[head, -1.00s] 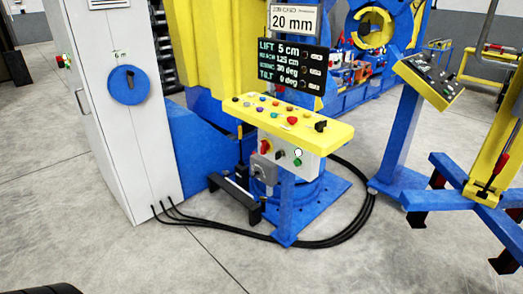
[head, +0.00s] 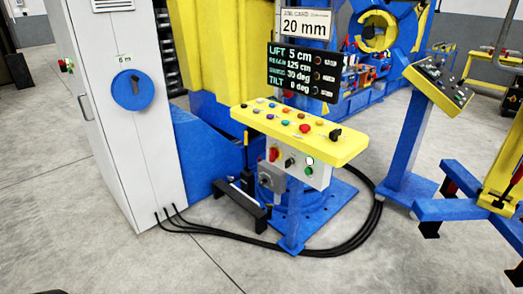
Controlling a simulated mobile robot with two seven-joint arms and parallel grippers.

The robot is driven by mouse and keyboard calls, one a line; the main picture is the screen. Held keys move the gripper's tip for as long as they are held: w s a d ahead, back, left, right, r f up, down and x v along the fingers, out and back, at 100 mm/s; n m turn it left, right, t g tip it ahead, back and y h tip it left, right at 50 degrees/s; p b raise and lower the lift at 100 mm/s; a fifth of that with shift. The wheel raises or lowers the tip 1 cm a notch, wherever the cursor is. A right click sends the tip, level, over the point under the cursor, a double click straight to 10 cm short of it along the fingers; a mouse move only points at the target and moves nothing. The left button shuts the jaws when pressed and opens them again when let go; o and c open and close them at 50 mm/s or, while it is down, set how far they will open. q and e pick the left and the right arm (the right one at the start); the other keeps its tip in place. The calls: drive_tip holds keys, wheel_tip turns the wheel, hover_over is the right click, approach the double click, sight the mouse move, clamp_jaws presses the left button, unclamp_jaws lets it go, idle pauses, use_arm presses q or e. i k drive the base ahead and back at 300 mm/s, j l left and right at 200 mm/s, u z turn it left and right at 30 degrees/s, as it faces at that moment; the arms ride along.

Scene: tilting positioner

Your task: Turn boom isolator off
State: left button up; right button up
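No label reading boom isolator is legible. A white cabinet (head: 110,100) at the left carries a round blue disc (head: 132,90) with a dark handle on its front. A yellow-topped control desk (head: 300,130) stands at the centre. On its grey front are a red rotary knob (head: 274,154), a black knob (head: 290,163) and a white and a green round button. A grey box (head: 271,177) with a round dial hangs below. I cannot tell which of these is the isolator.
A dark display (head: 303,73) reads LIFT 5 cm and TILT 0 deg. Black cables (head: 340,241) loop over the floor from the cabinet around the desk. A second blue pedestal (head: 407,140) with a yellow panel stands at right. The grey floor in front is open.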

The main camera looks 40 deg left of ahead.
sight(273, 154)
drive_tip(key=i+j, duration=0.1)
drive_tip(key=j, duration=0.3)
drive_tip(key=j+u, duration=0.1)
drive_tip(key=j, duration=0.3)
drive_tip(key=i+j+u, duration=0.1)
drive_tip(key=j, duration=0.3)
drive_tip(key=i+j, duration=0.15)
drive_tip(key=j, duration=0.25)
drive_tip(key=i+j+u, duration=0.1)
drive_tip(key=j, duration=0.25)
drive_tip(key=i+j, duration=0.15)
drive_tip(key=j, duration=0.25)
drive_tip(key=i+j+u, duration=0.1)
drive_tip(key=j, duration=0.3)
